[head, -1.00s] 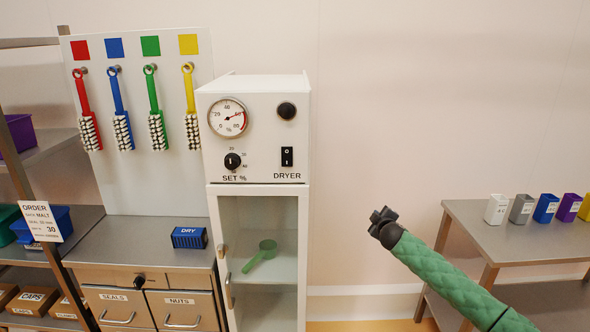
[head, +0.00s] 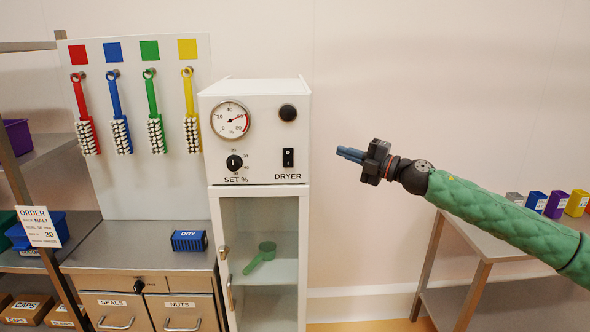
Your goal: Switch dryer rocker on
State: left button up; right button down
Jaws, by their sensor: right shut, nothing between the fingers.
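The dryer (head: 256,135) is a white box on top of a white glass-fronted cabinet. Its black rocker switch (head: 288,158) sits on the front face at the lower right, above the label DRYER. My right gripper (head: 342,153) comes in from the right on a green-sleeved arm. Its blue fingers are shut and empty and point left toward the dryer. They appear to the right of the dryer's right edge, at about the rocker's height in the picture, and apart from it. I cannot tell which way the rocker is tipped. My left gripper is not in view.
The dryer also has a gauge (head: 230,119), a SET % knob (head: 234,162) and a dark round part (head: 288,113). A green scoop (head: 260,256) lies inside the cabinet (head: 303,250). A table with small coloured containers (head: 537,200) stands at right. The wall between is clear.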

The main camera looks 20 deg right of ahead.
aim_at(297, 167)
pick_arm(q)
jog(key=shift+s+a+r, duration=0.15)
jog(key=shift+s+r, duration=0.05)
pick_arm(e)
jog(key=s+a+f+n+g+y, duration=0.2)
jog(key=s+a+f+g, duration=0.1)
jog(key=s+a+g, duration=0.2)
jog(key=shift+s+g, duration=0.15)
jog(key=shift+g, duration=0.25)
jog(key=shift+a, duration=0.1)
jog(key=w+a+p, duration=0.7)
jog(key=w, duration=0.1)
jog(key=shift+a+f, duration=0.3)
jog(key=shift+a, duration=0.1)
jog(key=shift+w+d+f+p, duration=0.1)
jog(key=shift+w+d+p, duration=0.05)
jog(key=shift+w+p, duration=0.25)
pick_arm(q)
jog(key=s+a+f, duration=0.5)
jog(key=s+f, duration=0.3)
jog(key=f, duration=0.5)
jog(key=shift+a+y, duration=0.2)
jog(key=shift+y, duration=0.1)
